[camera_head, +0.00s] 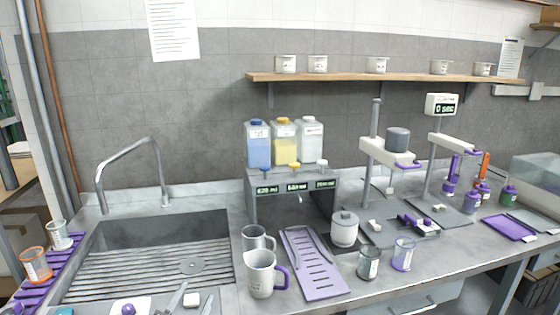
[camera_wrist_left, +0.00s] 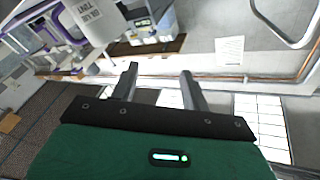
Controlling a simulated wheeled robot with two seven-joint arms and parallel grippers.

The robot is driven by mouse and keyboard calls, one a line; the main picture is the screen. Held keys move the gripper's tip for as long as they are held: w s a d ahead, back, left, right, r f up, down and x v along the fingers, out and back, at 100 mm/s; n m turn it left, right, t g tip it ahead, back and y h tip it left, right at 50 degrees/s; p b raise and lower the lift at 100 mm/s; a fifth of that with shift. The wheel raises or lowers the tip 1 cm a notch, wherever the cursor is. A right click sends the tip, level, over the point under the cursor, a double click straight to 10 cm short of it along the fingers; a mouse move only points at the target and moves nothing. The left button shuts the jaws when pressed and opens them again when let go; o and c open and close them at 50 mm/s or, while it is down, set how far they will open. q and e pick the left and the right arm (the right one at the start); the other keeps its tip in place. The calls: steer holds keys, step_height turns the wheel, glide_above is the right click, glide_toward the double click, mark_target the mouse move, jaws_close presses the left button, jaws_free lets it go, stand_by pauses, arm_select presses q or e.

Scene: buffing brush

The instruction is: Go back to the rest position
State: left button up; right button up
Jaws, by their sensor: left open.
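My left gripper (camera_wrist_left: 160,70) shows in the left wrist view with its two grey fingers apart and nothing between them. Its dark mount and green housing fill the bottom of that view. In the head view I cannot clearly make out the left gripper; grey pointed pieces (camera_head: 177,299) stand at the bottom edge, and I cannot tell what they belong to. My right gripper is in neither view.
A sink (camera_head: 150,262) with a faucet (camera_head: 133,150) is at left. A purple-handled mug (camera_head: 261,277), a purple slotted tray (camera_head: 313,264) and glass cups (camera_head: 369,265) stand near the counter front. A dispenser (camera_head: 262,190) and stands (camera_head: 376,125) are behind. A shelf (camera_head: 390,79) holds several cups.

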arm_select(q)
steer(key=s+a+f+n+g+y, duration=0.2)
steer(key=s+a+f+n+g, duration=0.15)
steer(key=s+f, duration=0.35)
steer(key=s+a+f+n+g+y, duration=0.25)
steer(key=s+f+g, duration=0.2)
steer(key=f, duration=0.45)
steer(key=s+d+f+g, duration=0.1)
steer(key=s+f+g, duration=0.3)
steer(key=s, duration=0.4)
steer(key=s+f+g, duration=0.4)
steer(key=s+f, duration=0.1)
steer(key=s, duration=0.3)
step_height(320, 180, down, 26)
steer(key=g+p, duration=0.1)
steer(key=p, duration=0.2)
steer(key=s+a+f+g+p, duration=0.1)
steer(key=s+a+f+p, duration=0.1)
steer(key=s+f, duration=1.6)
steer(key=shift+s+a+f+g+h, duration=0.15)
steer(key=shift+s+a+g+h, duration=0.2)
steer(key=shift+s+a, duration=0.3)
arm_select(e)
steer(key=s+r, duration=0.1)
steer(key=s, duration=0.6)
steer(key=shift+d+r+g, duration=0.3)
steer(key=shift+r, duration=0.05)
